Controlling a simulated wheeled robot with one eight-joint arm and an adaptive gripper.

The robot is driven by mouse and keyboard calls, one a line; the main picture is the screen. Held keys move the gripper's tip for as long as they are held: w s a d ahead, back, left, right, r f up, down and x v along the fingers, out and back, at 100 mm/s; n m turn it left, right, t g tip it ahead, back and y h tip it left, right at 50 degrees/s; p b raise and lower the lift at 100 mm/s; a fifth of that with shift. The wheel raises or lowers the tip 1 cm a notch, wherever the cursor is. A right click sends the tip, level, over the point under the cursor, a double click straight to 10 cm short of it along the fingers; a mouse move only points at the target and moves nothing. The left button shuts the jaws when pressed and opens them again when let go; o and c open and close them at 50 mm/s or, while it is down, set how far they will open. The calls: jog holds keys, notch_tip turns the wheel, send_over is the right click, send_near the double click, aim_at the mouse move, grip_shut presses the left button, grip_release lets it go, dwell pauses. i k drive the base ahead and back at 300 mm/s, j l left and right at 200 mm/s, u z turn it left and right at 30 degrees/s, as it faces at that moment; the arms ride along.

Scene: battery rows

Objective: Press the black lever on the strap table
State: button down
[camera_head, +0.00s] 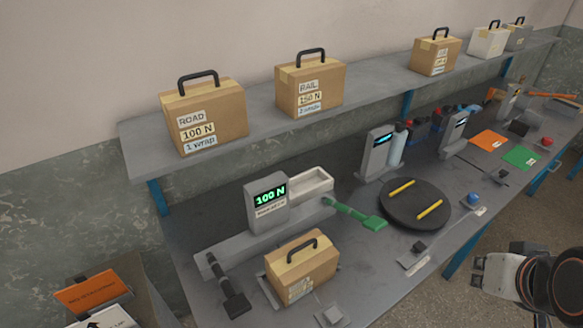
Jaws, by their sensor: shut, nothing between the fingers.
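The black lever (231,289) is on the strap table (378,281), near its left end. It is a dark bar with a wider block at its near end, left of a cardboard box with a black handle (302,268). A green lever (356,214) lies further right, behind the box, beside a grey scale (267,204) reading 100 N. My gripper (480,274) is at the lower right, off the table's front edge. It is shut, empty and well apart from the black lever; its fingertips are small in the picture.
A grey shelf (255,127) above the table holds several boxes. A round black turntable (414,217) with two yellow bars lies mid-table. A grey block (330,317) and a black knob on a plate (414,258) line the front edge. An orange sign (93,292) stands lower left.

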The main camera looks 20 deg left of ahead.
aim_at(236, 305)
jog(key=k+l+u, duration=0.15)
jog(key=u, duration=1.1)
